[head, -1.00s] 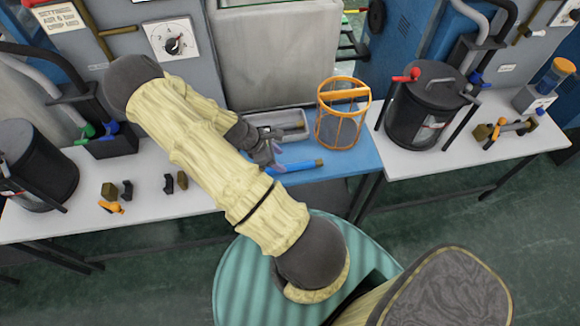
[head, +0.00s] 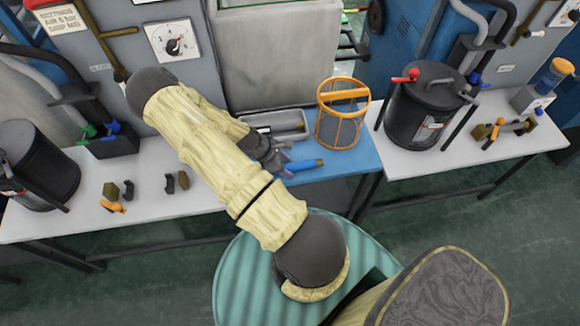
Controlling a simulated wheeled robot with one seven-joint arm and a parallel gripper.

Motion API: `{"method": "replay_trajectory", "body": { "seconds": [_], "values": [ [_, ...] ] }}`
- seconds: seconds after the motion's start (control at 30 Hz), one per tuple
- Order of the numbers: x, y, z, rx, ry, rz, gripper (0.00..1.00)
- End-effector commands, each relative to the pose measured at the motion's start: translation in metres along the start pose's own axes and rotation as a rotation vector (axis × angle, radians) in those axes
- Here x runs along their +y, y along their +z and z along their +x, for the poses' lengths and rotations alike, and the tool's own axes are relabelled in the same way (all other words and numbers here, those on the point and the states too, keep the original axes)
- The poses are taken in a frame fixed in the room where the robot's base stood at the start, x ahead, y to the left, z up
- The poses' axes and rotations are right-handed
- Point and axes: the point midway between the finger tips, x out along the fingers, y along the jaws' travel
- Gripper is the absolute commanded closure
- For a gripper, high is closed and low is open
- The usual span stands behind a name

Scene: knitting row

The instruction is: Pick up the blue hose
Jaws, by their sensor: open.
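The blue hose (head: 304,164) is a short blue tube with an orange end, lying on the blue table section (head: 347,171) in the middle. Its left part is hidden behind my gripper and arm. My gripper (head: 281,162) is open at the left part of the hose, close over it. I cannot tell whether its fingers touch the hose.
A grey tray (head: 286,120) lies just behind the gripper. An orange wire basket (head: 341,128) stands right of it. Black canisters stand on the white tables at left (head: 36,165) and right (head: 420,106). Small black and orange parts lie on the left table.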

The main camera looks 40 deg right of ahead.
Motion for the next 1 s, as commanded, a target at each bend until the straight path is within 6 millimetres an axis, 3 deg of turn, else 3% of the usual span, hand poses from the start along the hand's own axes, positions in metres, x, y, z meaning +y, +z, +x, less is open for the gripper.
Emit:
{"method": "replay_trajectory", "body": {
  "seconds": [0.1, 0.37, 0.77, 1.0],
  "values": [
    [0.000, 0.000, 0.000, 0.000, 0.000, 0.000, 0.47],
    [0.000, 0.000, 0.000, 0.000, 0.000, 0.000, 0.98],
    [0.000, 0.004, -0.007, 0.000, 0.001, 0.002, 0.99],
    [0.001, 0.022, -0.037, 0.002, 0.003, 0.003, 0.99]
  ]
}}
